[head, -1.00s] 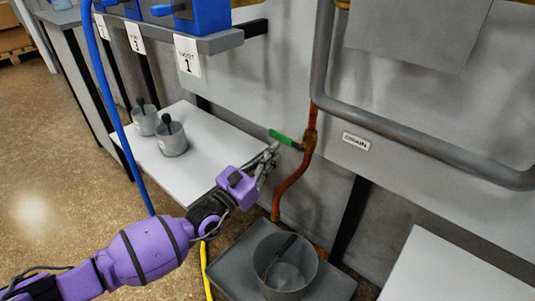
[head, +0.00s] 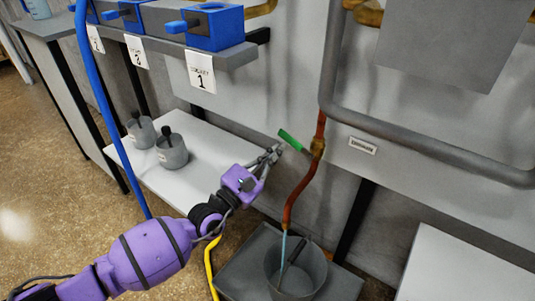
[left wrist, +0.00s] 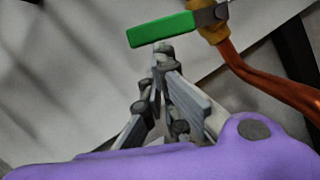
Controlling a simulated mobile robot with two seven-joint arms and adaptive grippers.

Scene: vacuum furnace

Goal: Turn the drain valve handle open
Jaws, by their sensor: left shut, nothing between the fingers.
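The drain valve handle (head: 292,140) is a green lever on a brass valve (head: 318,148) in the copper drain pipe (head: 298,194). In the head view it slants, its free end up and to the left. My left gripper (head: 275,151) is shut and empty, its fingertips just below the lever. In the left wrist view the green handle (left wrist: 161,29) lies just beyond the tips of my left gripper (left wrist: 160,50); I cannot tell whether they touch. A thin bluish stream (head: 283,250) runs from the pipe's end into a grey pot (head: 312,268). My right gripper is not in view.
The pot stands on a grey tray (head: 236,266) on the floor. Two small grey pots, one here (head: 172,153), stand on a white shelf (head: 205,176) at left. A blue hose (head: 103,100) hangs at left. A thick grey pipe (head: 420,145) runs along the wall panel.

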